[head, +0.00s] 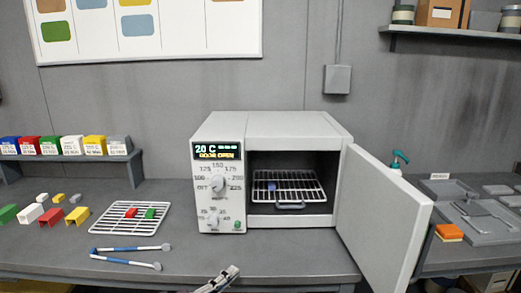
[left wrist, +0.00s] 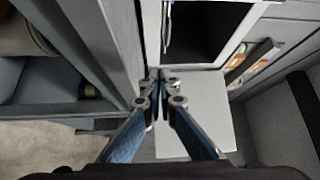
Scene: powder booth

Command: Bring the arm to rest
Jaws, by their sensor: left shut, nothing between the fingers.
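My left gripper (head: 222,278) shows at the bottom middle of the head view, in front of the bench edge. It is shut and holds nothing. In the left wrist view its two blue fingers (left wrist: 160,100) come together at the tips. My right gripper is in neither view. The white oven (head: 265,170) stands on the bench beyond the left gripper, apart from it. Its door (head: 382,215) is wide open to the right, and its display reads 20 C and DOOR OPEN. A wire rack (head: 290,187) with a small blue piece on it is inside.
A second wire rack (head: 112,219) at left holds a red and a green piece. Coloured boxes line a small shelf (head: 75,157). Grey trays (head: 480,222) and an orange block (head: 449,231) are right of the door.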

